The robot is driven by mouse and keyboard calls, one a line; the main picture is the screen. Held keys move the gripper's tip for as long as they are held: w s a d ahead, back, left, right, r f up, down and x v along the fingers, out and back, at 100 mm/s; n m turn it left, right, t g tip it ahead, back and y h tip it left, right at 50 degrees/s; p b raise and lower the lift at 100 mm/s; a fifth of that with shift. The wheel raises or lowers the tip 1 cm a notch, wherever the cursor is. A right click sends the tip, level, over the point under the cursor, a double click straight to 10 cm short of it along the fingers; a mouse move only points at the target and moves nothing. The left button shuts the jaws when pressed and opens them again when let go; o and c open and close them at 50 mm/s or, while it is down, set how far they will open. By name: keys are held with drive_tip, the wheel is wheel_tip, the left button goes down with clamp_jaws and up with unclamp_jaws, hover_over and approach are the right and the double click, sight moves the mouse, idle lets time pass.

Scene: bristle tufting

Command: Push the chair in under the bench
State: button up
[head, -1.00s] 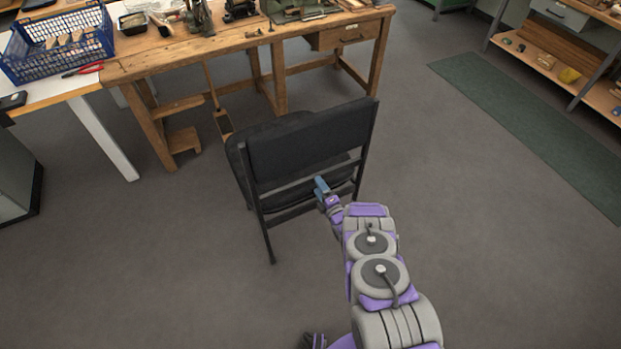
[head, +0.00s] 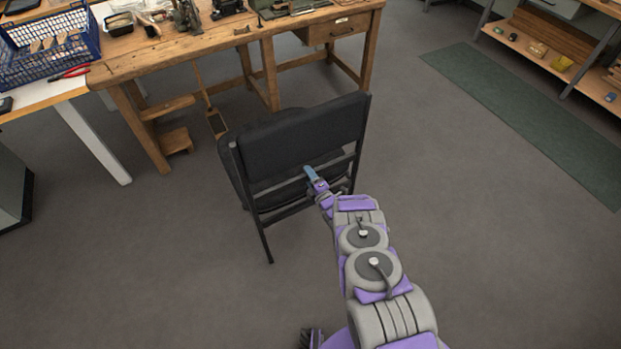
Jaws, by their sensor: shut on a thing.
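The black chair (head: 303,134) stands on the floor in front of the wooden bench (head: 215,48), with its backrest towards me and its seat towards the bench. A stretch of bare floor lies between the seat and the bench. My gripper (head: 311,174) is at the lower rail of the backrest, right of its middle, and is shut on that rail. The fingertips are small in view and partly merge with the rail. The far part of the seat and some chair legs are hidden behind the backrest.
A wooden step-like stand (head: 176,140) and a leaning brush or dustpan (head: 217,124) are under the bench's left part. A white table (head: 98,145) adjoins at left. A green mat (head: 520,125) lies at right. Floor around the chair is clear.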

drive_tip(key=shift+a, duration=0.8)
drive_tip(key=c, duration=0.5)
drive_tip(key=shift+d, duration=0.1)
clamp_jaws()
drive_tip(key=shift+d, duration=0.2)
drive_tip(key=shift+d+f, duration=0.2)
drive_tip(key=shift+d, duration=0.05)
